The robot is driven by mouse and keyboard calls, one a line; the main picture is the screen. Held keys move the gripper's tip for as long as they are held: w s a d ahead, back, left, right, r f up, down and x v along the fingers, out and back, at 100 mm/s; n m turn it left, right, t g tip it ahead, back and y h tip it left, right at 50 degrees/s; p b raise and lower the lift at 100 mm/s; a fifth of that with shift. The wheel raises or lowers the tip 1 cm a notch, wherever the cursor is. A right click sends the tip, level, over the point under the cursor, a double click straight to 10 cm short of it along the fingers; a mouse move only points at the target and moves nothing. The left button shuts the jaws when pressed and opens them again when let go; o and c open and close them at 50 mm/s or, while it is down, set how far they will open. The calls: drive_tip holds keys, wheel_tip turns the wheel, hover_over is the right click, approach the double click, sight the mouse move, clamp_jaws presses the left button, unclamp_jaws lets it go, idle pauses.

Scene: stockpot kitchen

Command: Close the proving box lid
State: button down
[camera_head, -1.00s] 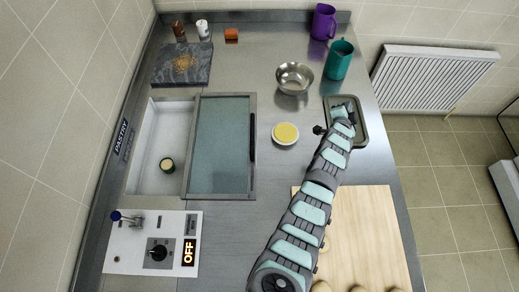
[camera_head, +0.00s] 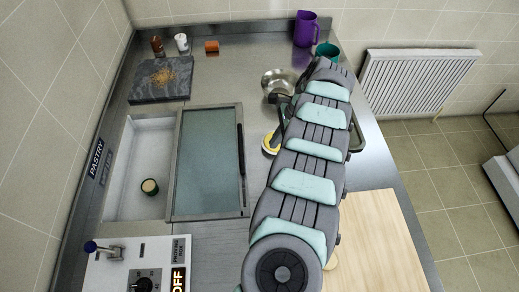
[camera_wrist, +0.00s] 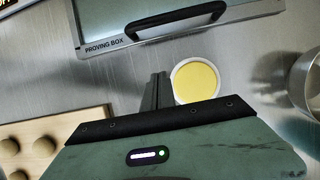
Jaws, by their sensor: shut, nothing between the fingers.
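The proving box (camera_head: 148,145) is a white-lined well sunk in the counter at the left, and its left part is uncovered. Its lid (camera_head: 208,160), a framed glass panel, lies over the right side, with a long black handle (camera_head: 240,150) along its right edge. In the wrist view the handle (camera_wrist: 176,20) shows at the top, by a frame edge lettered PROVING BOX. My gripper (camera_wrist: 158,90) is shut and empty, apart from the handle. In the head view it is near the steel bowl and mostly hidden by my arm.
A small dish with yellow contents (camera_wrist: 195,80) is right beside my fingers. A steel bowl (camera_head: 277,82) stands behind it. A control panel (camera_head: 135,265) is in front, and a wooden board (camera_head: 375,240) is at right.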

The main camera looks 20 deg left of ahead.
sight(249, 162)
drive_tip(key=b+x, duration=0.1)
drive_tip(key=x, duration=0.8)
drive_tip(key=shift+w+d+f, duration=0.1)
drive_tip(key=shift+f, duration=0.1)
drive_tip(key=a+p, duration=0.1)
drive_tip(key=s+a+p, duration=0.1)
drive_tip(key=shift+a+r, duration=0.15)
drive_tip(key=shift+a, duration=0.2)
drive_tip(key=shift+s+a, duration=0.35)
drive_tip(key=shift+a, duration=0.25)
